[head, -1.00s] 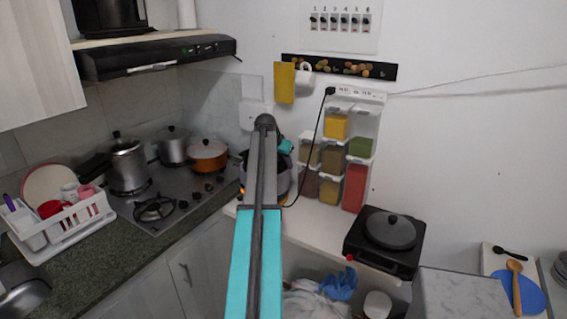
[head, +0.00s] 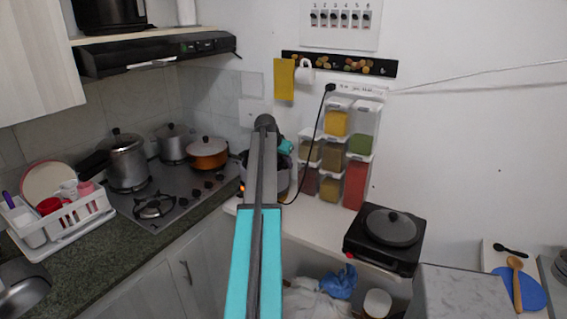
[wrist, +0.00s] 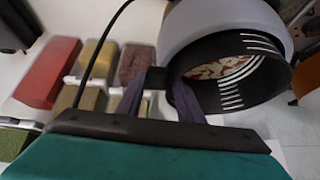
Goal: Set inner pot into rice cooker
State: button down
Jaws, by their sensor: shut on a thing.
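The inner pot (wrist: 248,88) is dark, with pale marks on its inner wall and a red-and-white pattern inside. A grey rounded body, which looks like the rice cooker (wrist: 186,34), curves around its far side in the wrist view. The pot overlaps that body; I cannot tell how deep it sits. My gripper (wrist: 157,88) is shut on a dark lug at the pot's side, with one finger on each side. In the head view, the rice cooker (head: 282,182) stands on the white counter behind my arm, mostly hidden, and the pot cannot be made out.
Spice dispensers (head: 335,155) stand close right of the cooker. A black power cord (head: 314,140) hangs from the wall strip past them. A hot plate (head: 382,240) with a lidded pan stands farther right. An orange pot (head: 207,153) is on the stove (head: 165,192) at left.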

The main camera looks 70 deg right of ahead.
jog(key=shift+f, duration=0.35)
dwell(0.6)
jog(key=c, duration=1.1)
grip_release()
jog(key=shift+f, duration=0.2)
jog(key=b+v, duration=0.4)
jog(key=v, duration=1)
jog(key=shift+s, duration=0.1)
